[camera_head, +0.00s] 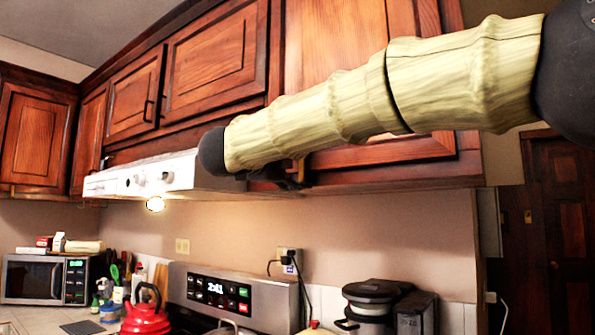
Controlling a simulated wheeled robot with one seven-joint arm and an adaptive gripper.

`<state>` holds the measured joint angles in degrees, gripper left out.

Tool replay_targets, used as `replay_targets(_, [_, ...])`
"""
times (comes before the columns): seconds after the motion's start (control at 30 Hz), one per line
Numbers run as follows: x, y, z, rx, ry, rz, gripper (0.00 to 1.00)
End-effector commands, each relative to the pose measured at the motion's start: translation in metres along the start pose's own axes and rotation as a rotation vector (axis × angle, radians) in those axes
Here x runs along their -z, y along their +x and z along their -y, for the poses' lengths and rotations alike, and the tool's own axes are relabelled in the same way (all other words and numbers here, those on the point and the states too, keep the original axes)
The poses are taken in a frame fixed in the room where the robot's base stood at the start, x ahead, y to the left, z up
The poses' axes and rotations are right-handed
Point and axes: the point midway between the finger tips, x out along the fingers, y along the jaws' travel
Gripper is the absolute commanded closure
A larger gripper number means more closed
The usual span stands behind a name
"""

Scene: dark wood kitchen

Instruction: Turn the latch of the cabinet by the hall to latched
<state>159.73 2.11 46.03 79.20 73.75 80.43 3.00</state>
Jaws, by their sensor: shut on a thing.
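The cabinet by the hall (340,45) is the rightmost upper cabinet, in reddish-brown wood, and its door looks closed. My bamboo-patterned arm crosses in front of it from the upper right and hides much of its door. My gripper (292,178) shows only as a small dark shape below the arm, at the cabinet's lower left edge. It is shut on what appears to be the latch there. The latch itself is hidden behind my arm and gripper, so I cannot tell its angle.
A white range hood (140,178) is left of my gripper. Below stand a stove (230,298) with a red kettle (147,315), a microwave (45,279) and a dark appliance (372,308). A dark door (562,220) is at the right. Bare wall lies under the cabinet.

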Motion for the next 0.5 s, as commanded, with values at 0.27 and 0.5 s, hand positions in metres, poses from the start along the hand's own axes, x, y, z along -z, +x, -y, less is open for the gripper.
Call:
replay_targets(0.27, [-0.0003, -0.0002, -0.0017, -0.002, -0.001, 0.0, 0.2])
replay_targets(0.5, [-0.0001, 0.0, -0.0009, -0.001, -0.001, 0.0, 0.2])
